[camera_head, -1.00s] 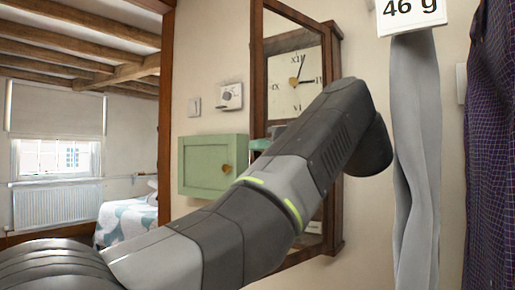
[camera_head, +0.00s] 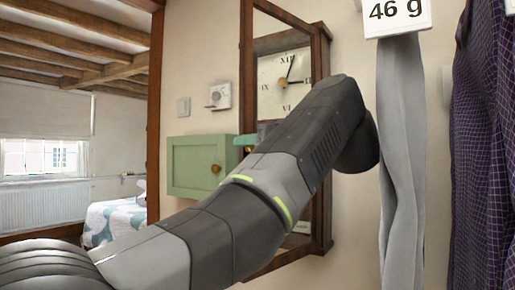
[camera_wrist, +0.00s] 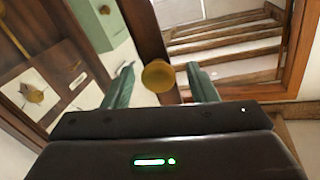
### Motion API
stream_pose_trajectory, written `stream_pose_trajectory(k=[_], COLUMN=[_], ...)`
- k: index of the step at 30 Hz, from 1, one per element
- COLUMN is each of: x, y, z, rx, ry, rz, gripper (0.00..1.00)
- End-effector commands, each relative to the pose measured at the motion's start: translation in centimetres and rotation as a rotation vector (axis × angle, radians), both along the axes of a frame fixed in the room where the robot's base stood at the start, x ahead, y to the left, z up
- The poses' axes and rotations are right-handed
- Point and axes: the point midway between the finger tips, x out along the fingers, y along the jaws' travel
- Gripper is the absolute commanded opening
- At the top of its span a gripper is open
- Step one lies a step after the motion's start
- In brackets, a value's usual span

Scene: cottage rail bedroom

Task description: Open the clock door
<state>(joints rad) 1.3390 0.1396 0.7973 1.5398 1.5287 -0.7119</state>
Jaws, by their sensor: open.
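The wall clock (camera_head: 322,60) has a dark wooden case and a pale dial (camera_head: 284,85) with Roman numerals. Its framed door (camera_head: 247,60) stands out from the case at an angle, partly open, with its free edge to the left. In the wrist view, a round brass knob (camera_wrist: 158,77) on the door's wooden stile lies between the fingers of my gripper (camera_wrist: 161,66). The teal fingers are apart, with gaps showing on both sides of the knob. The dial (camera_wrist: 36,95) also shows at the left there. In the head view, my arm hides the lower clock and most of my gripper.
A grey cloth (camera_head: 402,160) and a checked purple garment (camera_head: 482,150) hang at the right. A doorway at the left opens onto a bedroom.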

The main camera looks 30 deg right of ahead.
Motion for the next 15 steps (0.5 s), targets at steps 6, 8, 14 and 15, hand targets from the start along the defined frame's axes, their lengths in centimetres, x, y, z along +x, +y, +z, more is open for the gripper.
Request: stream_pose_trajectory(k=[6,8,14,15], x=[0.0,0.0,0.0,0.0], y=[-0.1,0.0,-0.1,-0.1], z=[4.4,5.6,8.5,8.9], rx=[-0.003,-0.004,-0.003,-0.002], ry=[-0.001,-0.001,-0.001,0.0], rz=[0.0,0.0,0.0,0.0], gripper=[0.52,0.52,0.52,0.52])
